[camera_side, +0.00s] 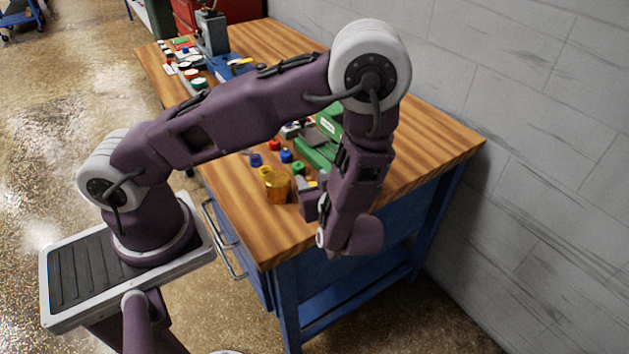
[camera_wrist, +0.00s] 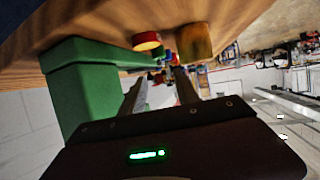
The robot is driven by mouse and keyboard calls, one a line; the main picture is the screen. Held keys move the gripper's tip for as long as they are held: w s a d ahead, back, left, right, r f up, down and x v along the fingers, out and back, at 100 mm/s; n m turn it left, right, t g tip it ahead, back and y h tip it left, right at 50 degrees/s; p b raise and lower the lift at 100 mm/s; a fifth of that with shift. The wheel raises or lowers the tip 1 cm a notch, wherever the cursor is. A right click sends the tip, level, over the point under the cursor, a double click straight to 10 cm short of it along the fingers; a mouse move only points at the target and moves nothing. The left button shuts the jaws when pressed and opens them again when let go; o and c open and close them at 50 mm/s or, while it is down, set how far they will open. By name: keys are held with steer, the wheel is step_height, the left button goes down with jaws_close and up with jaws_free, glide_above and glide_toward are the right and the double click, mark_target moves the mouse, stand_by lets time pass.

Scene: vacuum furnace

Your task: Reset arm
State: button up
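My arm is raised and bent over the front of the wooden workbench (camera_side: 262,232). My gripper (camera_side: 306,186) is low over the bench's front part, just right of an amber cup (camera_side: 277,188). In the wrist view my gripper (camera_wrist: 160,92) has its two fingers apart, with nothing seen held between them. The bench top appears at the top of that view, which is tilted over. The amber cup (camera_wrist: 195,42) stands beyond the fingers. A green machine (camera_side: 318,142) stands on the bench, partly hidden by my arm; a green body (camera_wrist: 85,88) fills the wrist view's left.
Small red, blue and green capped items (camera_side: 286,156) lie on the bench close to the amber cup. A grey device (camera_side: 212,35) and more small items stand at the bench's far end. A grey block wall (camera_side: 540,150) bounds the right side. Open floor (camera_side: 60,130) lies left.

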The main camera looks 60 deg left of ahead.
steer(key=shift+s+d+r, duration=0.1)
steer(key=shift+d+r, duration=0.05)
steer(key=shift+d, duration=0.25)
